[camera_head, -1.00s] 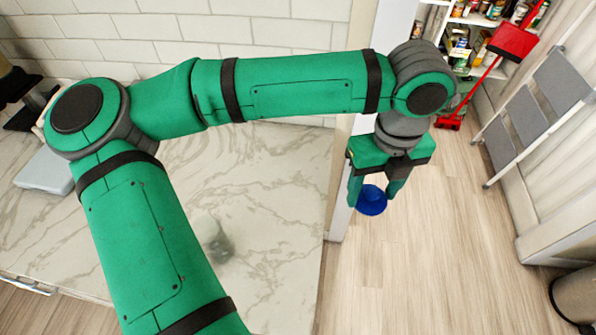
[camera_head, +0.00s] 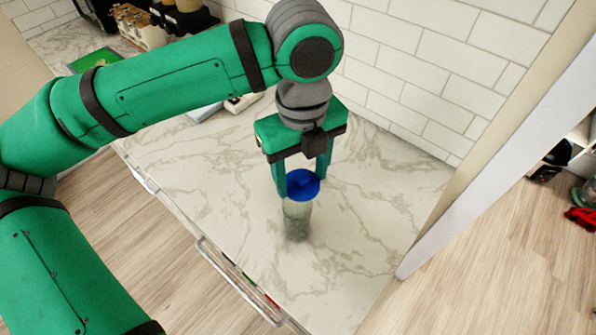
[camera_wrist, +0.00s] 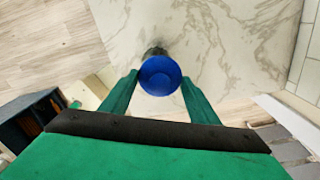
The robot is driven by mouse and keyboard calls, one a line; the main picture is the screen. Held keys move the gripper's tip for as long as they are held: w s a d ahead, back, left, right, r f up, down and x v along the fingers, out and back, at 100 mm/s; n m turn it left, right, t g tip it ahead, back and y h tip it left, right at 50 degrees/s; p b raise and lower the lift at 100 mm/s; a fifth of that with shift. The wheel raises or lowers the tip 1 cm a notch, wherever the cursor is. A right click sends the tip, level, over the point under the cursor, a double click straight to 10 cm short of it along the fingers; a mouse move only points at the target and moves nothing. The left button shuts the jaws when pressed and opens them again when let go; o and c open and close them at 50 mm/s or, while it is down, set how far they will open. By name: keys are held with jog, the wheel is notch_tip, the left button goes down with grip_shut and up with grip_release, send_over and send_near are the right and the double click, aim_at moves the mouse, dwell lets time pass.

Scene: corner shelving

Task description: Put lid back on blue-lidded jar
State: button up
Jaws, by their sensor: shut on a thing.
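The blue lid (camera_head: 303,185) is held between the fingers of my gripper (camera_head: 303,180). In the head view it overlaps the top of the clear glass jar (camera_head: 298,219), which stands upright on the marble counter. I cannot tell whether the lid touches the jar's rim. In the wrist view the round blue lid (camera_wrist: 160,75) sits between my gripper's two fingertips (camera_wrist: 160,80). The lid hides most of the jar there; only a dark bit of the jar (camera_wrist: 155,51) shows just beyond it.
The marble counter (camera_head: 370,235) around the jar is clear. A white tiled wall (camera_head: 420,70) rises behind it, and a white post (camera_head: 480,170) stands at the right. A light flat item (camera_head: 204,112) and a wooden rack (camera_head: 138,28) lie further back.

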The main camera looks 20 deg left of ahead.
aim_at(296, 185)
jog(key=shift+s+a, duration=0.15)
jog(key=shift+a, duration=0.15)
jog(key=shift+a+f, duration=0.1)
jog(key=shift+f, duration=0.5)
notch_tip(296, 185, down, 2)
jog(key=shift+s+f, duration=0.1)
jog(key=shift+f, duration=1.45)
jog(key=shift+c, duration=0.2)
jog(key=shift+f, duration=0.2)
dwell(0.5)
jog(key=o, duration=1.6)
jog(key=shift+r, duration=0.1)
